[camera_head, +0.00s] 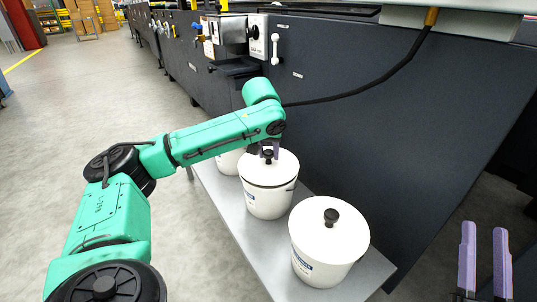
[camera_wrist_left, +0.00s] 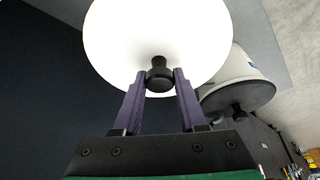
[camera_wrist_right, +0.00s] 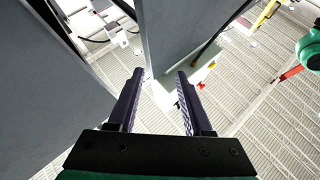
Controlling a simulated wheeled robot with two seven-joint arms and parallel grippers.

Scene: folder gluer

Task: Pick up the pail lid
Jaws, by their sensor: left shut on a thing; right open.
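Three white pails with black-knobbed white lids stand in a row on a grey bench. My left gripper (camera_head: 268,150) is shut on the black knob (camera_wrist_left: 159,76) of the middle pail's lid (camera_head: 282,166). This white lid (camera_wrist_left: 155,30) fills the top of the left wrist view. A dark line shows between the lid's edge and the middle pail (camera_head: 265,204); I cannot tell whether the lid is raised. The near pail (camera_head: 318,268) has its lid (camera_head: 328,230) on. The far pail (camera_head: 229,162) is partly hidden by my left arm. My right gripper (camera_head: 484,262) is open and empty, away at the right.
The grey bench (camera_head: 232,220) runs along a large dark machine (camera_head: 350,120) with a black cable (camera_head: 370,88). The machine's wall stands close behind the pails. Open floor (camera_head: 60,130) lies to the left.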

